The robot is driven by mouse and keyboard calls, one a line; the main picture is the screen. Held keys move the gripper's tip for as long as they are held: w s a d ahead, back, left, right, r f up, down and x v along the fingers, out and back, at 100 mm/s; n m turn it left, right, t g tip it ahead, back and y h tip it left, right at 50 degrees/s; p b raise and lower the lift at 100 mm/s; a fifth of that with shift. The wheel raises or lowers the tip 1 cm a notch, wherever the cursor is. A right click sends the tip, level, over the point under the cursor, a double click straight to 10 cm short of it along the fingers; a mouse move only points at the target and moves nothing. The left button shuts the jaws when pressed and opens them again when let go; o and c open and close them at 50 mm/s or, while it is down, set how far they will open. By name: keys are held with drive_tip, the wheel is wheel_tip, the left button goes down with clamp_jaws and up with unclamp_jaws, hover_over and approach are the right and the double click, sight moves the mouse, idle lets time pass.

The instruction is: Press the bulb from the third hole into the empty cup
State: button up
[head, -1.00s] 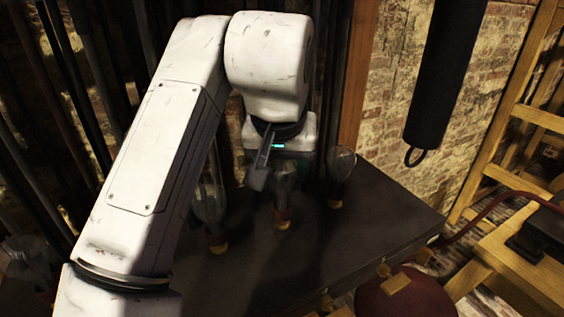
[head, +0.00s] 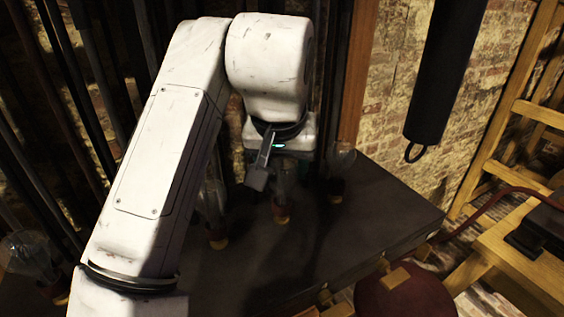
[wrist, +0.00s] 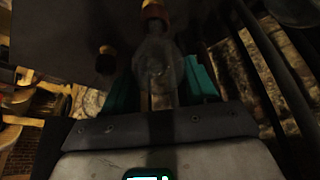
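A clear glass bulb (head: 285,178) stands below my gripper (head: 277,168) in the head view, its lower end at a red and brass base (head: 281,213). In the wrist view the glass (wrist: 158,65) lies between the two teal fingers of my gripper (wrist: 162,85), with its brass-coloured base (wrist: 153,10) beyond. The fingers are apart; whether they touch the glass is unclear. Other bulbs stand at the left (head: 212,200), far left (head: 28,255) and right (head: 342,158). A small brass-rimmed base (wrist: 105,60) shows beside the bulb in the wrist view. I cannot make out the empty cup.
The dark bench top (head: 375,215) is bare to the right of the bulbs. A dark hanging cylinder (head: 445,75) is beyond it. Dark upright rods (head: 85,90) stand close at the left and back. A wooden table (head: 505,255) and a dark red rounded thing (head: 420,298) are at the front right.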

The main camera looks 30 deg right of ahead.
drive_tip(key=o, duration=0.5)
drive_tip(key=b+v, duration=0.1)
drive_tip(key=v, duration=1)
drive_tip(key=shift+f, duration=0.2)
